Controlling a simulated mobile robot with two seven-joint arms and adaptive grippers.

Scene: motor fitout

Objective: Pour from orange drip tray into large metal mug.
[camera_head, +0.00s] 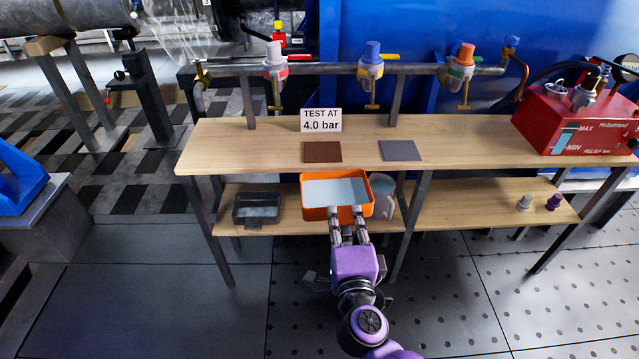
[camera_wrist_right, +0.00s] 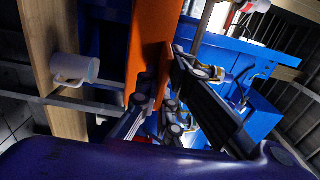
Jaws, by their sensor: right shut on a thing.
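The orange drip tray (camera_head: 318,213) is in front of or over the lower shelf, with a pale blue-grey liquid-like surface inside. It looks roughly level; I cannot tell whether it touches the shelf. My right gripper (camera_head: 346,212) is shut on its near wall. In the right wrist view the tray's orange wall (camera_wrist_right: 150,45) runs between the fingers. The large metal mug (camera_head: 384,186) stands upright on the lower shelf, just right of the tray, partly hidden by it. It also shows in the wrist view (camera_wrist_right: 72,70), with its handle. My left gripper is not in view.
A dark tray (camera_head: 241,221) sits left on the lower shelf (camera_head: 460,205). Two small parts, one pale (camera_head: 525,202) and one purple (camera_head: 554,202), stand at its right. The upper tabletop (camera_head: 450,130) overhangs behind, with a sign (camera_head: 321,120) and a red unit (camera_head: 570,122).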

